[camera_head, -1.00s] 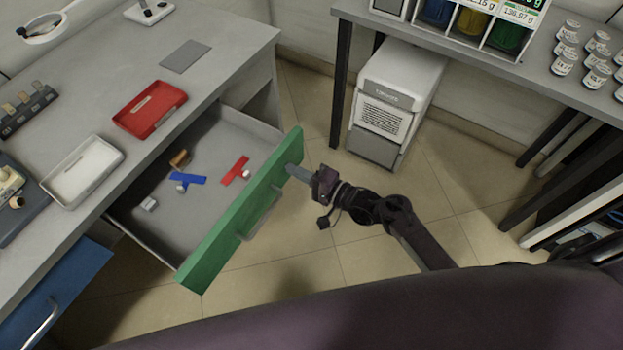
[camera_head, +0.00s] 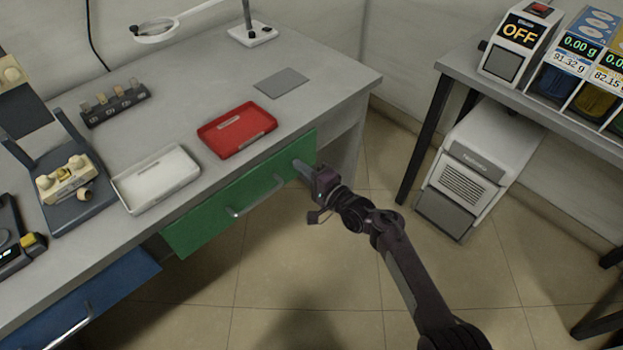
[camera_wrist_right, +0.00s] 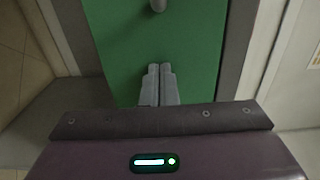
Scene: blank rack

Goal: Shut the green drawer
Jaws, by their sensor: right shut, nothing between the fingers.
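The green drawer (camera_head: 205,222) is in the desk front below the red tray in the head view. Its front sits close under the desk edge and its inside is hidden. Its metal handle (camera_head: 256,198) faces me. My right gripper (camera_head: 299,165) is at the right end of the green front, fingers together and empty, its tips at or very near the panel. In the right wrist view the shut fingers (camera_wrist_right: 159,84) point at the green front (camera_wrist_right: 115,45), with the handle end at the top. My left gripper is not in view.
The desk holds a red tray (camera_head: 236,131), a white tray (camera_head: 156,180) and a grey plate (camera_head: 281,83). A blue drawer (camera_head: 95,298) is at lower left. A white cabinet unit (camera_head: 477,172) stands on the floor at right. The floor between is clear.

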